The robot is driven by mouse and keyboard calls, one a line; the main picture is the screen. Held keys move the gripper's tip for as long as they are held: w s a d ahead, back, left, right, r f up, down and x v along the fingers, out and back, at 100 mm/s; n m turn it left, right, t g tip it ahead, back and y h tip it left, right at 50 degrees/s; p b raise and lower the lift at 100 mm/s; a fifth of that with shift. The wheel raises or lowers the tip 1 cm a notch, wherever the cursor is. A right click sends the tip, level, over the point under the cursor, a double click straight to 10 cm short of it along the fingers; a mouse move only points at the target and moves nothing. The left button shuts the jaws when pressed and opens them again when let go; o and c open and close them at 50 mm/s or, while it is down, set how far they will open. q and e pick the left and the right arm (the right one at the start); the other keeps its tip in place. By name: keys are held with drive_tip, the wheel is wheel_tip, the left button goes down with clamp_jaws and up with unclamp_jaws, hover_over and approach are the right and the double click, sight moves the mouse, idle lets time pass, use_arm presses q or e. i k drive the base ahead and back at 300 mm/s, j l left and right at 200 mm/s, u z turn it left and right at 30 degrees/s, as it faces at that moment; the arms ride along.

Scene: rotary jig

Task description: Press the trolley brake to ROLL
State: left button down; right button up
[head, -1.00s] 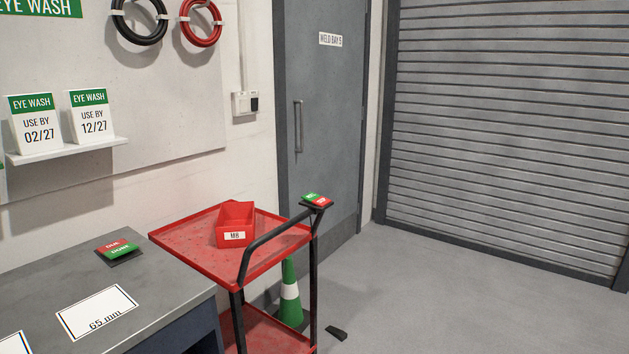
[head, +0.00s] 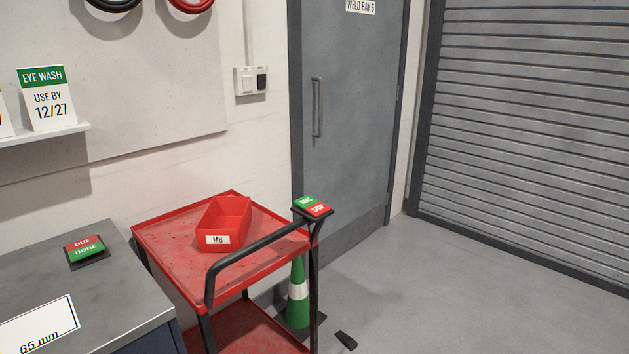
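The red trolley (head: 170,245) stands in the middle of the head view, at the right of the grey bench. Its black handle (head: 250,247) runs along the near right side. The brake switch sits on a black plate at the handle's far right corner. It has a green half (head: 306,202) and a red half (head: 318,210). The lettering is small; the green half seems to read ROLL and the red half STOP. I cannot tell which half is pressed down. Neither of my grippers is in view.
A red bin (head: 226,226) marked M8 sits on the trolley's top. A green and white cone (head: 298,297) and a black wedge (head: 346,341) are on the floor. The grey bench (head: 110,290) with a DUE/DONE switch (head: 86,249) is at left. Floor at right is clear.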

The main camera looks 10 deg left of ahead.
sight(316, 207)
drive_tip(key=i+l+u, duration=0.15)
drive_tip(key=i+l, duration=0.85)
